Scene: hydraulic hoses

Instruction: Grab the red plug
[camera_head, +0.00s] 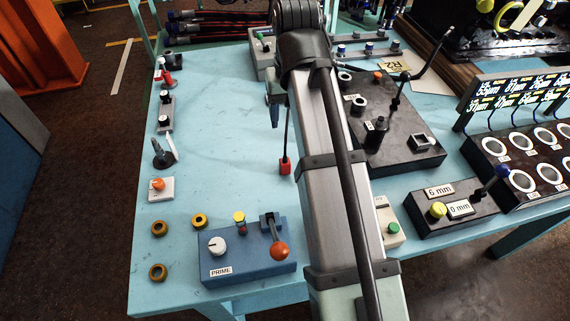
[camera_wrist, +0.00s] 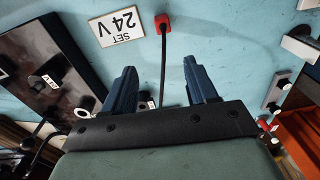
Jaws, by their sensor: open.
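The red plug (camera_head: 285,166) rests on the light blue tabletop (camera_head: 225,140), left of my arm in the head view. A black cable (camera_head: 287,135) runs from it toward my gripper. In the wrist view the red plug (camera_wrist: 162,21) is at the top centre, beyond the fingertips, and its cable (camera_wrist: 163,62) passes between the two blue fingers as seen in the picture. My gripper (camera_wrist: 160,72) is open, with nothing held. In the head view my gripper (camera_head: 273,108) is mostly hidden behind my arm. I cannot tell its height above the table.
A white "SET 24 V" card (camera_wrist: 116,25) lies beside the plug. A black block with fittings (camera_head: 400,150) stands right of my arm. Small switches line the left edge. The table left of the plug is clear.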

